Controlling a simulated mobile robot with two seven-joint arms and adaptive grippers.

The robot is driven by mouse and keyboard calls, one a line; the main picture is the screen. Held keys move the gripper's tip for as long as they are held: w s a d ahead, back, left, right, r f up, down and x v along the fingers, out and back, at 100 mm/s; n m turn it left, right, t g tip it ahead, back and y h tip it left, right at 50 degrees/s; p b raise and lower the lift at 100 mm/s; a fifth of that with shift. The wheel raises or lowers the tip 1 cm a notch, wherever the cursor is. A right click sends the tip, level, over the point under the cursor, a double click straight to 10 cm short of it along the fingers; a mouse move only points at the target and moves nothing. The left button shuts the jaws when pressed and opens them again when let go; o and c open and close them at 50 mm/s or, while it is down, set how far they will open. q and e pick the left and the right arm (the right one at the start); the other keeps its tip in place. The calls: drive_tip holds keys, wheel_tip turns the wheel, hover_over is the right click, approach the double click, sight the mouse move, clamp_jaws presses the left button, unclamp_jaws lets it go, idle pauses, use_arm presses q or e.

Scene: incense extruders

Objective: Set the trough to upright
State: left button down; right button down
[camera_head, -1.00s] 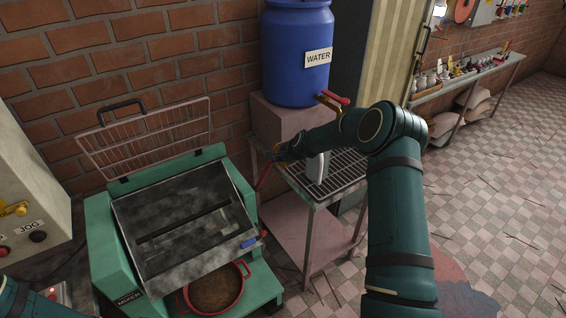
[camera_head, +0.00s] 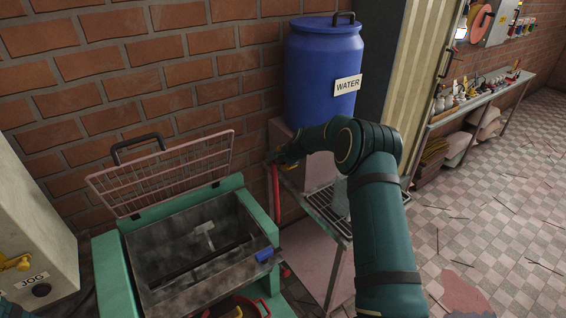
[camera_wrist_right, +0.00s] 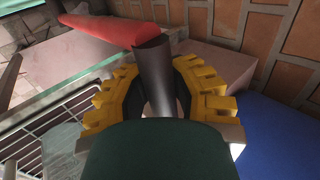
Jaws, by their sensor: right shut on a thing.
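The grey metal trough (camera_head: 163,238) sits in the green mixer (camera_head: 110,275) in the head view. Its opening faces up and a mixing paddle and dark slot show inside. A red lever (camera_head: 276,200) stands nearly vertical at the mixer's right side. My right gripper (camera_head: 284,160) is at the lever's top end, small and partly hidden by my arm in the head view. In the right wrist view, its yellow fingers (camera_wrist_right: 158,95) are shut around the lever's dark grip (camera_wrist_right: 154,62), beside the red bar (camera_wrist_right: 108,29). My left gripper is out of view.
The wire guard (camera_head: 160,172) is raised behind the trough. A red pot (camera_head: 237,308) is partly visible below its front. A blue water barrel (camera_head: 322,75) and a rack table (camera_head: 322,212) stand close to my right arm. A control box (camera_head: 32,215) stands left.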

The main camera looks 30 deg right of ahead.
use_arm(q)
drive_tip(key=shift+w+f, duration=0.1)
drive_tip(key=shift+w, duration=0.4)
use_arm(e)
drive_tip(key=shift+w+r, duration=0.55)
drive_tip(key=shift+w, duration=0.25)
drive_tip(key=c, duration=0.8)
unclamp_jaws()
drive_tip(key=shift+s, duration=0.15)
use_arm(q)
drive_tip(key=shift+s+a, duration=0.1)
use_arm(e)
drive_tip(key=shift+o, duration=0.2)
drive_tip(key=shift+f, duration=0.2)
drive_tip(key=shift+s, duration=0.15)
drive_tip(key=v, duration=1.2)
drive_tip(key=shift+f, duration=0.1)
